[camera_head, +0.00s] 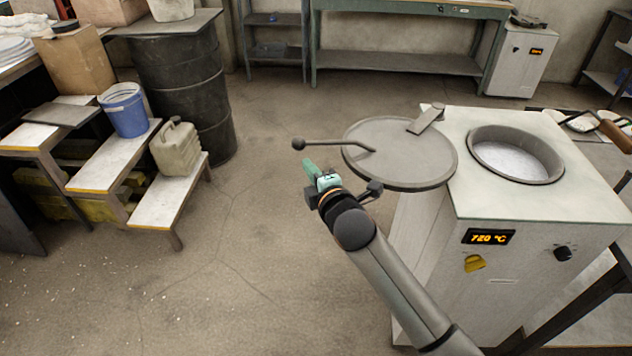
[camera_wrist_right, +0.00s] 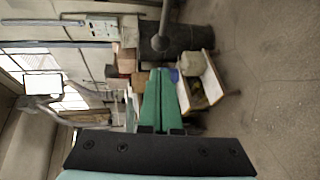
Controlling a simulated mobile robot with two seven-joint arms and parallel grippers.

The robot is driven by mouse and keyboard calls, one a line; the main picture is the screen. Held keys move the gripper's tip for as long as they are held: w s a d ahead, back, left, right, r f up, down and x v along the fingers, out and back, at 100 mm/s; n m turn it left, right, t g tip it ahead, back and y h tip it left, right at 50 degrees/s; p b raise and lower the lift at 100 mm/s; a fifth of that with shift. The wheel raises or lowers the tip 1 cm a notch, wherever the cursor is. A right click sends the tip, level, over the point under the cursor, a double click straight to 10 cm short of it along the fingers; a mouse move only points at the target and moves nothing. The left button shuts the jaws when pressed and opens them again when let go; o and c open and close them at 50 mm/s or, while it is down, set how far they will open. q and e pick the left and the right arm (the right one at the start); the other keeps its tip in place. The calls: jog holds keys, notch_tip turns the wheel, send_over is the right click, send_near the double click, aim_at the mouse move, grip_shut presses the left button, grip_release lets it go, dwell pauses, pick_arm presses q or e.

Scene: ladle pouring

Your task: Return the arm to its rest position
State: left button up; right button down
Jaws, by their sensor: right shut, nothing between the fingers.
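My right arm comes in from the lower right in the head view. Its gripper (camera_head: 309,170), with green fingers, is in the air left of the furnace, just below the lid handle in the picture. The fingers are closed together and empty; they also show shut in the right wrist view (camera_wrist_right: 159,98). The round grey lid (camera_head: 405,150) is swung aside to the left of the furnace's open, round mouth (camera_head: 515,158). Its rod handle ends in a dark ball knob (camera_head: 298,143), which also shows near the fingertips in the wrist view (camera_wrist_right: 160,43). My left gripper is not in view.
The white furnace (camera_head: 455,290) reads 720 °C and stands close on the right of my arm. Stepped shelves (camera_head: 150,205) with a blue bucket (camera_head: 123,108) and a beige canister (camera_head: 176,147) are at left, before a black drum (camera_head: 185,85). The floor between is clear.

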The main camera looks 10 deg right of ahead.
jog(key=a+v, duration=0.1)
jog(key=v, duration=0.5)
jog(key=s+d+f+m+g+p, duration=0.1)
jog(key=s+d+f+m+g, duration=0.2)
jog(key=s+f+m, duration=0.6)
jog(key=s+d+f+m+g+p, duration=0.1)
jog(key=s+d+f+m+g, duration=0.2)
jog(key=s+f+m, duration=0.5)
jog(key=s+f, duration=0.8)
jog(key=s, duration=0.1)
jog(key=shift+s+d+f+m, duration=0.2)
jog(key=shift+s+f+m, duration=0.05)
jog(key=shift+s+m, duration=0.15)
jog(key=shift+w, duration=0.1)
